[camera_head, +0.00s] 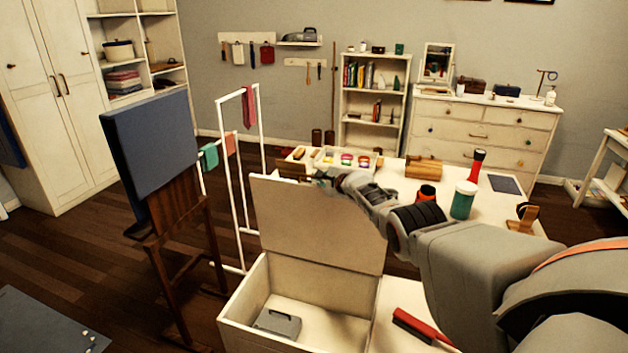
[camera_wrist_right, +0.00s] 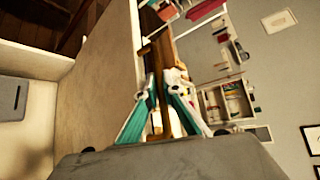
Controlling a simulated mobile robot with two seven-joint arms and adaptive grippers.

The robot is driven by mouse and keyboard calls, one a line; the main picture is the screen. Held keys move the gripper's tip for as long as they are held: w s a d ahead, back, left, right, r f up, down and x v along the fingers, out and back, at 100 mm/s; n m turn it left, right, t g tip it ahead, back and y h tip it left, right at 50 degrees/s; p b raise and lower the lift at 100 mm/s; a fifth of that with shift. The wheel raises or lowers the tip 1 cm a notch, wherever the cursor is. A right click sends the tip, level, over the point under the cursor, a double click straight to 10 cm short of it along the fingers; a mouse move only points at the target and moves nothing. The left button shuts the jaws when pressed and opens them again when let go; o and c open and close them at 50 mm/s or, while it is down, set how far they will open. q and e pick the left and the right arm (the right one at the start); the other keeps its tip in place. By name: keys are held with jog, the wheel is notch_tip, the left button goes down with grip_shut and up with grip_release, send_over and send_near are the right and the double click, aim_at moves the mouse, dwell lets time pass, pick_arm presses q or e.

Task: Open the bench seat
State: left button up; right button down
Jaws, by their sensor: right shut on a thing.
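The bench seat is a white box (camera_head: 242,296) whose pale lid (camera_head: 315,225) stands raised, close to upright, at the back. The open inside shows a grey case (camera_head: 277,322) on its floor. My left gripper is out of view.
A white table (camera_head: 395,180) with bottles, a flashlight and boxes stands behind the lid. A red-handled brush (camera_head: 420,325) lies on the bench's right part.

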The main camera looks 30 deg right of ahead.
jog(key=shift+a, duration=0.1)
jog(key=c, duration=2.2)
grip_release()
jog(key=shift+o, duration=0.2)
jog(key=shift+d+r, duration=0.3)
jog(key=shift+r, duration=0.05)
jog(key=r, duration=0.9)
jog(key=shift+a+r, duration=0.2)
jog(key=shift+a, duration=0.15)
jog(key=shift+r, duration=0.15)
jog(key=shift+w+d, duration=0.1)
jog(key=shift+d, duration=0.05)
